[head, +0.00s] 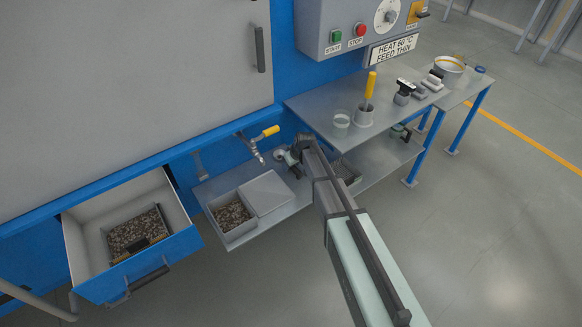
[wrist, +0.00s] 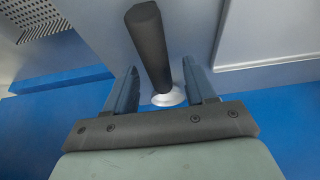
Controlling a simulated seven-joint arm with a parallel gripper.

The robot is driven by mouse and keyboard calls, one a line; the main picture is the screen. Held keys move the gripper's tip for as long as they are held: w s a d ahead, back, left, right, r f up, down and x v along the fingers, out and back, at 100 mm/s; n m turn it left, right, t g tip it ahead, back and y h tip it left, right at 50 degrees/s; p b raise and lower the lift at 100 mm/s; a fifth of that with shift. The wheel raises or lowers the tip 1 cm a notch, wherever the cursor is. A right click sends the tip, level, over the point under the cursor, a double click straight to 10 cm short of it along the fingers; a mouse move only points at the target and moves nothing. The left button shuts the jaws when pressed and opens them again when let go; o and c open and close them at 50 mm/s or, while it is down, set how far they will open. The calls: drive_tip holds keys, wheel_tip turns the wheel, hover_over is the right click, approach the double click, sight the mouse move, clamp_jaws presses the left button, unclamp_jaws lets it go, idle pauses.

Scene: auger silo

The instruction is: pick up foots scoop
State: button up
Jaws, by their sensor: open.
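My gripper (wrist: 160,72) is open in the wrist view, with one finger on each side of a dark cylindrical handle (wrist: 152,45). The handle ends near a pale round disc (wrist: 169,97) low between the fingers; I cannot tell whether the fingers touch it. In the head view my gripper (head: 288,157) is low by the blue machine wall, above the back of the lower shelf. A pale round part (head: 280,156) shows beside it. No scoop is clearly recognisable; the handle may belong to it, but I cannot tell.
A yellow-handled tap (head: 265,132) is nearby. An open blue drawer (head: 180,247) holds flakes at left. The upper shelf (head: 318,107) carries a cup (head: 341,122) and tools.

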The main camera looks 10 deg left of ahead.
sight(301, 174)
drive_tip(key=shift+c, duration=0.2)
clamp_jaws()
idle(0.3)
wheel_tip(301, 174, up, 9)
drive_tip(key=shift+s+d+r, duration=0.1)
drive_tip(key=shift+r, duration=0.1)
drive_tip(key=s+d+f, duration=0.2)
drive_tip(key=s+d, duration=0.3)
drive_tip(key=shift+w+a+f, duration=0.15)
drive_tip(key=shift+f, duration=1.35)
drive_tip(key=shift+w+a+f, duration=0.15)
drive_tip(key=shift+f, duration=1.35)
drive_tip(key=shift+f, duration=0.65)
